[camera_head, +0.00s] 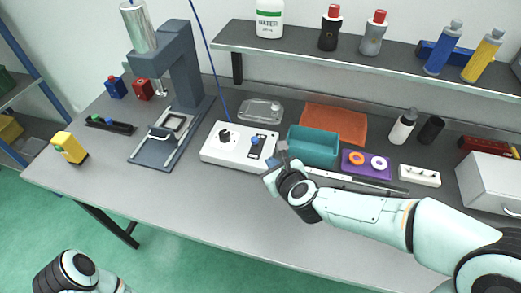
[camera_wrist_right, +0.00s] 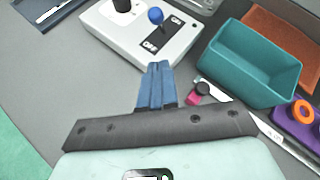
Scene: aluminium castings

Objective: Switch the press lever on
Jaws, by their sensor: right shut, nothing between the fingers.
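The press lever is a blue ball-topped lever (camera_head: 255,141) on the right part of a white control box (camera_head: 226,156). In the right wrist view, the blue lever (camera_wrist_right: 156,16) stands on a dark labelled plate, and the white box (camera_wrist_right: 118,37) shows near the top. I cannot tell for sure which label the lever points to. My right gripper (camera_head: 280,158) is shut and empty, just right of the box's near right corner. In the wrist view its blue fingers (camera_wrist_right: 157,72) are together, short of the lever and apart from it. My left gripper is out of view.
A black knob (camera_head: 225,136) stands on the box's left part. A teal bin (camera_head: 314,149) is close right of the gripper, with a purple tray (camera_head: 348,170) beyond. The grey press (camera_head: 180,80) stands left of the box. The table front (camera_head: 215,205) is clear.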

